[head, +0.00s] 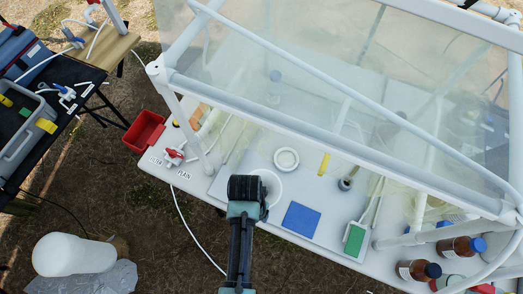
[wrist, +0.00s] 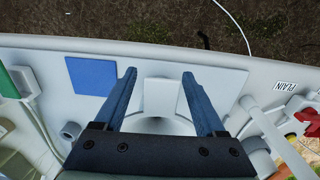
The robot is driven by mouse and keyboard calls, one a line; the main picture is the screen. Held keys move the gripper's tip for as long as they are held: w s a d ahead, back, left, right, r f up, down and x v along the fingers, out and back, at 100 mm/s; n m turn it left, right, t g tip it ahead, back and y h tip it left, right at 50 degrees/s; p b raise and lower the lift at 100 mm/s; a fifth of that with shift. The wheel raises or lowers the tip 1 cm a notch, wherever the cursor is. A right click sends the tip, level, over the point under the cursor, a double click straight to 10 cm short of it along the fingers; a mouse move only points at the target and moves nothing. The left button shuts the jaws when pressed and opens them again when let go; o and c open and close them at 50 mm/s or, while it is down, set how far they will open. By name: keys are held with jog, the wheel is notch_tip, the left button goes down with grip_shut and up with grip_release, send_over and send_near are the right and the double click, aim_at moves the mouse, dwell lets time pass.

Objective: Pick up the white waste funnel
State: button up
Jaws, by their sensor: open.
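The white waste funnel appears to be the white round piece (head: 272,186) partly hidden behind my gripper (head: 247,188) in the head view. In the wrist view, a pale upright-looking piece (wrist: 160,97) with a curved rim below it shows between the two fingers of my gripper (wrist: 159,74); I take it to be the same funnel. The fingers are apart, with a visible gap on each side of it. My gripper is open and holds nothing. The funnel's lower part is hidden by the gripper body.
A white ring-shaped piece (head: 286,159) lies behind it. A blue pad (head: 301,219) and a green-faced device (head: 354,239) are to the right. A red valve (head: 174,154) and a red bin (head: 144,131) are left. White frame pipes (head: 300,110) and clear sheeting overhang the table. Brown bottles (head: 418,270) stand front right.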

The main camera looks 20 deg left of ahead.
grip_shut()
dwell(0.3)
jog(key=shift+r, duration=0.1)
